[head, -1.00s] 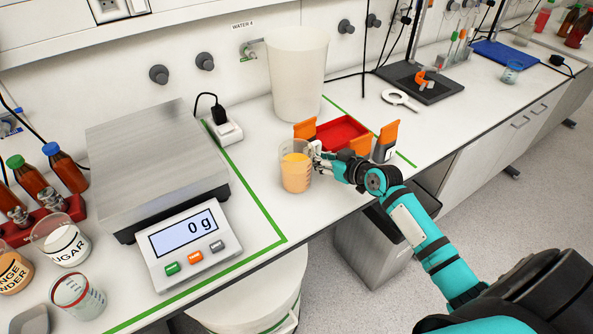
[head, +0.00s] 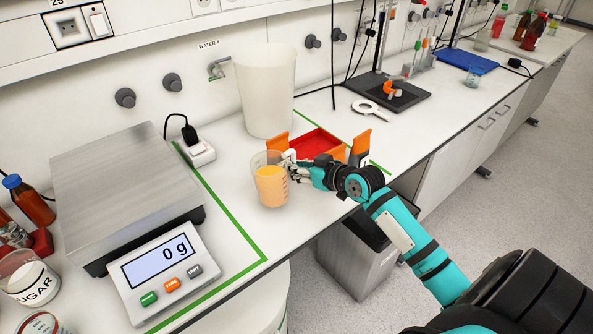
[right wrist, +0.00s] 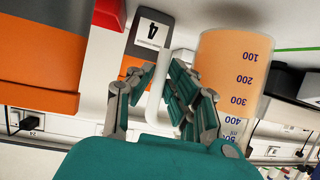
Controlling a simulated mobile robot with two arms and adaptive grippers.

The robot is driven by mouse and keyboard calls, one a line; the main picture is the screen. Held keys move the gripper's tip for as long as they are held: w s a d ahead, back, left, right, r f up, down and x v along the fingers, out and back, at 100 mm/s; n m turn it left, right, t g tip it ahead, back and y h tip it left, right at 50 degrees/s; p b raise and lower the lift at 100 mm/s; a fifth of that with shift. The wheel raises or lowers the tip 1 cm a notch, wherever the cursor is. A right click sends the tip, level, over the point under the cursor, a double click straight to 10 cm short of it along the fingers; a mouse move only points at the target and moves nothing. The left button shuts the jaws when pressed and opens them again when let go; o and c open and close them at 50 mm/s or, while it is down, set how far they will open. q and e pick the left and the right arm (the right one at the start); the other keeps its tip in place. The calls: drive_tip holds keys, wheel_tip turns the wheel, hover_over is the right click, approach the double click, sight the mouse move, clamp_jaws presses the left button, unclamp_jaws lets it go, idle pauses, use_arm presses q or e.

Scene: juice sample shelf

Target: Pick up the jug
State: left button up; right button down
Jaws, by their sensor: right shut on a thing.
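The jug (head: 270,187) is clear, with a graduated scale and orange liquid inside. It is upright on the white bench, right of the scale; I cannot tell whether its base is clear of the surface. My right gripper (head: 291,162) reaches in from the right and is shut on the jug's handle. In the right wrist view, the pale handle (right wrist: 157,92) stands between the fingers of the gripper (right wrist: 164,88), and the jug body (right wrist: 228,70) is to the right. My left gripper is not in view.
A steel scale (head: 125,190) reading 0 g stands left of the jug. A tall white container (head: 264,90) stands behind it. A red tray (head: 316,143) and orange pieces (head: 361,147) are close to the right gripper. Green tape (head: 225,215) marks the bench.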

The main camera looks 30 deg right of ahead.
drive_tip(key=s+a+r+b, duration=0.1)
drive_tip(key=s+a, duration=0.1)
drive_tip(key=s, duration=0.4)
drive_tip(key=s+a+b, duration=0.1)
drive_tip(key=s+a, duration=0.2)
drive_tip(key=s, duration=0.4)
drive_tip(key=shift+s+r, duration=0.2)
drive_tip(key=shift+r, duration=0.15)
